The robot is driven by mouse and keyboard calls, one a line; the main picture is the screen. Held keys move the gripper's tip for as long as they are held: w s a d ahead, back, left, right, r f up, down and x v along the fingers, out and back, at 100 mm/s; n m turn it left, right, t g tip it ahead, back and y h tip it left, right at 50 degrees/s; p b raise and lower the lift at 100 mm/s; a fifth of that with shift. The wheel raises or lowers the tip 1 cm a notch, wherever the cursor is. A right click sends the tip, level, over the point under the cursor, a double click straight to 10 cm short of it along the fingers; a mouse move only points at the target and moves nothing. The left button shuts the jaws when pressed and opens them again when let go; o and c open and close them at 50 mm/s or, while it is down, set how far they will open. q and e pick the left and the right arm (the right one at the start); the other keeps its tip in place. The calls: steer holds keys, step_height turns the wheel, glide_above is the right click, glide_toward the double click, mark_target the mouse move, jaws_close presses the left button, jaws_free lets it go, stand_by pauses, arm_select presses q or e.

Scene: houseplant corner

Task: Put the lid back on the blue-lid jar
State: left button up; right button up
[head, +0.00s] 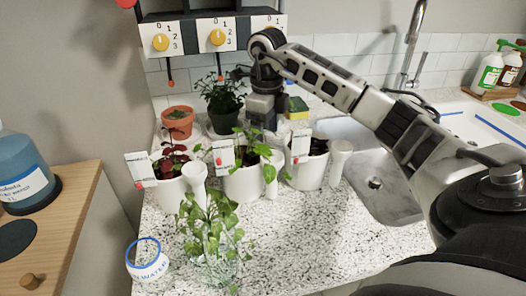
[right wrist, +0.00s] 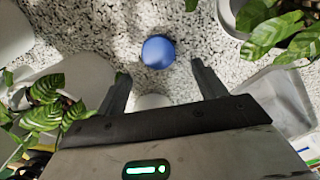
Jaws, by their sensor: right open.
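A white jar (head: 147,262) with a blue rim and "WATER" lettering stands at the front left of the counter in the head view. Its mouth looks open. A round blue thing that looks like the lid (right wrist: 157,51) lies on the speckled counter in the right wrist view. I cannot make it out in the head view. My right gripper (head: 262,122) points down behind the middle white pot, its tips hidden by leaves there. In the right wrist view, the gripper (right wrist: 160,75) is open and empty, with the blue thing beyond and between its fingertips. My left gripper is not in view.
White pots with plants stand in a row, including the middle pot (head: 243,182). A leafy plant in glass (head: 210,235) stands in front, beside the jar. A terracotta pot (head: 178,122) and a sponge (head: 297,108) are behind. A sink (head: 375,185) lies right. The front-right counter is clear.

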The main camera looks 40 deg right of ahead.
steer(key=f, duration=0.4)
steer(key=shift+w+a+f, duration=0.15)
steer(key=shift+w, duration=0.15)
steer(key=c, duration=1.1)
arm_select(q)
steer(key=p, duration=0.2)
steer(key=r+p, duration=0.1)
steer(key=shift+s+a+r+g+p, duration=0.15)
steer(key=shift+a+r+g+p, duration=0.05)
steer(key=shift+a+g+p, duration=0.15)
arm_select(e)
step_height(320, 180, up, 18)
